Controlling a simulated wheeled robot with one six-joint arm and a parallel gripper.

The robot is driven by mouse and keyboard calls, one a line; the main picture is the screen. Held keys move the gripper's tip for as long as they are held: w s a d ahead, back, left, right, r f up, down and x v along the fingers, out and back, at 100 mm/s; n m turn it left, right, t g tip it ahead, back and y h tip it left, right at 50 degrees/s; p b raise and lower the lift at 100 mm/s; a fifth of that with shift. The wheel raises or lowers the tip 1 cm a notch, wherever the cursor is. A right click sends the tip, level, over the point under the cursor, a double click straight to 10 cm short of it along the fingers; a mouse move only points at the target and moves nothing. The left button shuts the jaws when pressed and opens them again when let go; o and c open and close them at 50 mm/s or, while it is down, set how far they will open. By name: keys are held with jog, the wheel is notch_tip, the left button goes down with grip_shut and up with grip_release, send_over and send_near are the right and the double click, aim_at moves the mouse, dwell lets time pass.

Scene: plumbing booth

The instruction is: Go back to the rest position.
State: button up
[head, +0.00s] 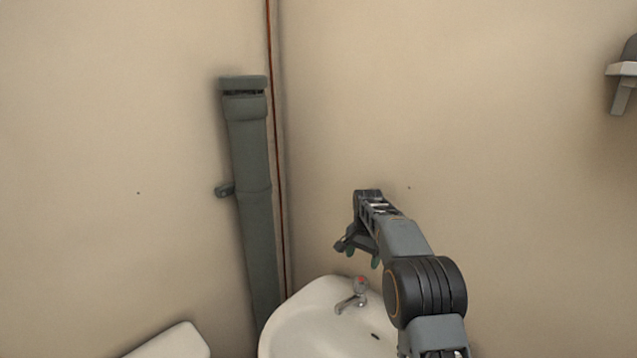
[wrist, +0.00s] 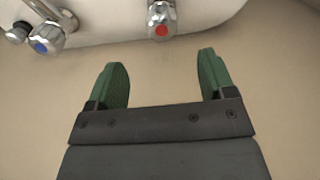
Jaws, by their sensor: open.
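My gripper (wrist: 159,86) is open in the wrist view, with its two green fingers apart and nothing between them. In the head view my gripper (head: 362,258) hangs above and behind the white washbasin (head: 300,318), near the right wall. The tap with the red mark (head: 353,294) stands on the basin's rim below my gripper. In the wrist view the red-marked tap (wrist: 161,20) and the blue-marked tap (wrist: 45,38) appear beyond the fingers, apart from them.
A thick grey pipe (head: 252,190) stands in the corner beside a thin copper pipe (head: 275,130). A white rounded edge (head: 172,343) shows at the lower left. A grey fixture (head: 621,75) is on the right wall. Space above the basin's left side looks clear.

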jog(key=s+r+n+t, duration=0.2)
jog(key=s+n, duration=0.2)
jog(key=s, duration=1.2)
jog(key=s+r+n+t, duration=0.1)
jog(key=s+n, duration=0.3)
jog(key=s, duration=1.3)
jog(key=shift+r+t, duration=0.4)
jog(key=shift+r, duration=0.1)
